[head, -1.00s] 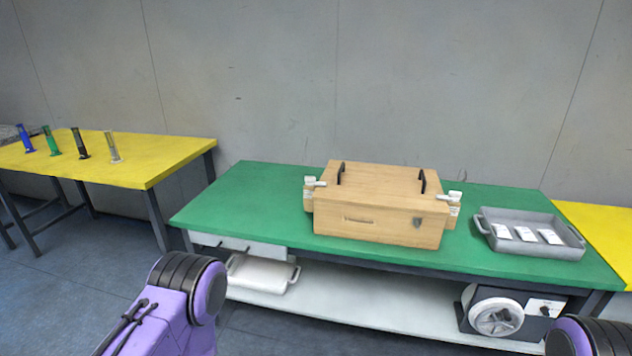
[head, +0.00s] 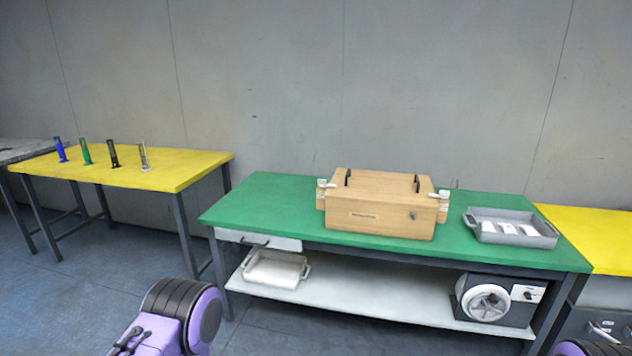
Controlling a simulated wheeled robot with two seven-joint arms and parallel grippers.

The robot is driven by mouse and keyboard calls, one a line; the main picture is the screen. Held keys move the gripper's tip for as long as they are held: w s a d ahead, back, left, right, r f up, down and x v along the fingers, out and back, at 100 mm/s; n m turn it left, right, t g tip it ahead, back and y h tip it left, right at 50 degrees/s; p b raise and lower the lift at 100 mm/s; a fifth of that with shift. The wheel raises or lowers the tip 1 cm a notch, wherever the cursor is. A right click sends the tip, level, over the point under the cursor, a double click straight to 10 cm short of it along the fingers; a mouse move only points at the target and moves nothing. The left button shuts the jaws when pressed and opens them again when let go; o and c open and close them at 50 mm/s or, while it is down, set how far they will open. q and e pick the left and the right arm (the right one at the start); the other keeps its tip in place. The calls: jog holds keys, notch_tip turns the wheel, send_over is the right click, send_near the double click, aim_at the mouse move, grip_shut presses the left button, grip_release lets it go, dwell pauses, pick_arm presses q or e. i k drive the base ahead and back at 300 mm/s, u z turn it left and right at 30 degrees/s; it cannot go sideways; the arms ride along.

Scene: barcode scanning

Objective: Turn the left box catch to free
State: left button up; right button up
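A closed wooden box (head: 375,213) sits on the green-topped table (head: 260,203), with two dark handles on its lid. The left box catch (head: 325,187) is a small white fitting at the box's left end. A matching right catch (head: 439,199) is at its right end. Both are too small to tell how they are turned. A purple and black part of my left arm shows at the bottom left, and a small part of my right arm at the bottom right. Neither gripper is in view.
A grey tray (head: 489,232) with several white packets stands right of the box. A yellow table (head: 187,168) with several coloured cylinders is at the left. The lower shelf (head: 385,294) holds a white tray (head: 272,268) and a dark machine (head: 522,308).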

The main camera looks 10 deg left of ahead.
aim_at(323, 183)
jog(key=u, duration=0.3)
jog(key=i, duration=1.3)
jog(key=z, duration=0.7)
